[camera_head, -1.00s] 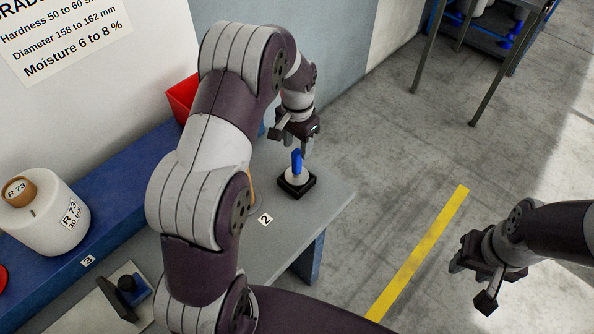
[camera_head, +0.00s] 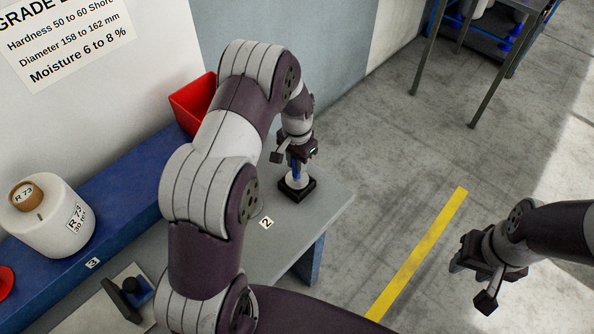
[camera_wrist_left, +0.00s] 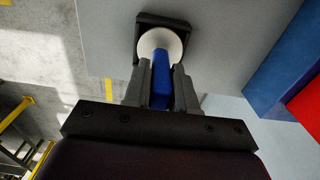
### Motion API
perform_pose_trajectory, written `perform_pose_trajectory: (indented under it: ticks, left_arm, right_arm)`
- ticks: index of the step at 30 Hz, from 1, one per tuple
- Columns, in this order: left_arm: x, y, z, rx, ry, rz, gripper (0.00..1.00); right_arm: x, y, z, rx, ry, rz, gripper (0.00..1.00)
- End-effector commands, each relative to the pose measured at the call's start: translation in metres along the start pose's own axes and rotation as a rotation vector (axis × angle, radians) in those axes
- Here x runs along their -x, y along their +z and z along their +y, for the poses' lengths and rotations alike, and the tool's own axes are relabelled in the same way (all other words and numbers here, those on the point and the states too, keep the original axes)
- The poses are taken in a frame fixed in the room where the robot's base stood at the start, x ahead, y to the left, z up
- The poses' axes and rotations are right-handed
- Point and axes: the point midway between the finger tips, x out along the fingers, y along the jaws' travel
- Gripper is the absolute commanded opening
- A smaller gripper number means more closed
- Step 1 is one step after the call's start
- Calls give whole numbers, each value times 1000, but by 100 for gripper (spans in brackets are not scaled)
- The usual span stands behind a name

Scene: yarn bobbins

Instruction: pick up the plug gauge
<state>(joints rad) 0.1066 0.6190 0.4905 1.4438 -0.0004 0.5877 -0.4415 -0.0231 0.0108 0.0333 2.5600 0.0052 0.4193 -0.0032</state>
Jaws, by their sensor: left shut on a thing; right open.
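The plug gauge has a blue handle and a pale round base part. In the head view the plug gauge (camera_head: 294,181) stands upright in a black square holder (camera_head: 297,190) on the grey bench near its far right corner. My left gripper (camera_head: 299,165) is above the holder, shut on the blue handle. In the left wrist view the blue handle (camera_wrist_left: 161,90) lies between the two fingers of my left gripper (camera_wrist_left: 162,84), and the pale disc sits in the holder. My right gripper (camera_head: 474,284) is open and empty over the floor at the right.
The bench (camera_head: 325,210) carries number labels. A blue shelf (camera_head: 120,190) behind it holds a white yarn bobbin (camera_head: 48,222) and a red bin (camera_head: 192,104). A black and blue item (camera_head: 130,290) lies at the lower left. Floor is free to the right.

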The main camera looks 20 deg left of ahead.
Motion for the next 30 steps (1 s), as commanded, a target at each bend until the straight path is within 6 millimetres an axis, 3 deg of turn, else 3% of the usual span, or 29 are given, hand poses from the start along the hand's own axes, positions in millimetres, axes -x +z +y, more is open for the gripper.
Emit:
perform_pose_trajectory:
  ticks: [5, 10, 19, 21, 23, 30]
  left_arm:
    - [10, -1, 0, 0, -1, 3, 0]
    - [39, -2, -1, 0, -3, 7, 0]
    - [80, -63, 41, -5, -2, 6, 0]
    - [106, -75, 50, -4, 1, -1, 0]
    - [112, -84, 55, -2, 0, -1, 0]
    - [112, -98, 64, 0, 0, 0, 0]
  right_arm:
    - [-6, 1, 0, 0, 0, 0, 43]
    - [-18, 2, 0, 0, 0, 0, 43]
    - [-39, 5, 0, 0, 0, 0, 43]
    - [-5, 1, 0, 0, 0, -1, 43]
    - [6, -1, 0, 0, 0, 2, 43]
    - [18, -2, 0, 0, 0, 0, 43]
